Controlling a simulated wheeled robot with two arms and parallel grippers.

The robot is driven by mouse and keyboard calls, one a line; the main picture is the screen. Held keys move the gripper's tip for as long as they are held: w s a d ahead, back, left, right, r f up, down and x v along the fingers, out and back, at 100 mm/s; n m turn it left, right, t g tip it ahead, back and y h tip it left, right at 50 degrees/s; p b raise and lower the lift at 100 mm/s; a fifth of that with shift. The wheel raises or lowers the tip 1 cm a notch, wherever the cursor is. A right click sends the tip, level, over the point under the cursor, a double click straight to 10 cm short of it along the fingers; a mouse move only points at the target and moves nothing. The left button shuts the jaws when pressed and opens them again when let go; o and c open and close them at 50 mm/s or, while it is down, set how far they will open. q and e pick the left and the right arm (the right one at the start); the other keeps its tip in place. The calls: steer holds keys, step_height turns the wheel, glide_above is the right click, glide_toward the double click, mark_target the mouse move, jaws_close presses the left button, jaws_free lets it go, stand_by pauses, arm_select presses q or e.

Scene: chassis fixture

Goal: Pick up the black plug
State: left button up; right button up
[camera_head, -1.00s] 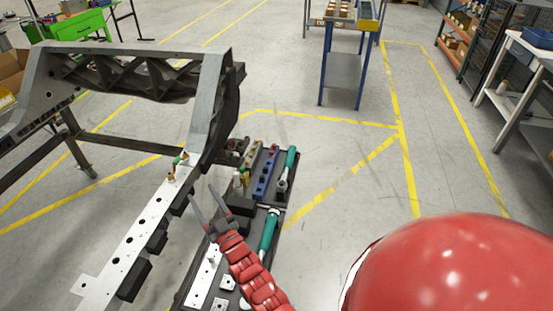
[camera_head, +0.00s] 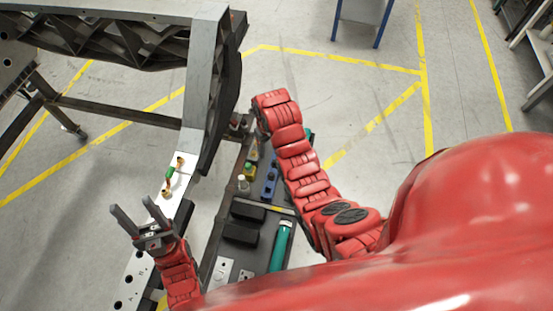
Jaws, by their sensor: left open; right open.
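Two black blocks, one (camera_head: 240,234) nearer and one (camera_head: 248,211) just beyond it, lie in a dark tray (camera_head: 230,178) right of centre-left. I cannot tell for sure which black piece is the plug. My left gripper (camera_head: 128,207) is open and empty, its two grey fingers pointing away, above the white perforated rail and left of the tray. My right arm reaches in from the right over the tray's far right side; its wrist (camera_head: 276,98) bends down there, and its fingers are hidden.
The tray also holds a teal-handled tool (camera_head: 281,246), a blue piece (camera_head: 269,183) and small yellow and white pieces. A green and gold fitting (camera_head: 170,176) sits on the white rail (camera_head: 186,172). The grey chassis frame (camera_head: 205,85) rises behind. Floor right of my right arm is clear.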

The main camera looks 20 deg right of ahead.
steer(key=f+b, duration=0.8)
steer(key=shift+s+f, duration=0.1)
steer(key=shift+s, duration=0.15)
steer(key=shift+f+b, duration=0.7)
steer(key=shift+f, duration=0.15)
steer(key=shift+f+p, duration=0.6)
steer(key=shift+f, duration=0.15)
step_height(320, 180, down, 5)
steer(key=shift+s+r+p, duration=0.1)
steer(key=shift+p, duration=0.8)
steer(key=shift+f, duration=0.45)
steer(key=shift+c, duration=0.3)
jaws_close()
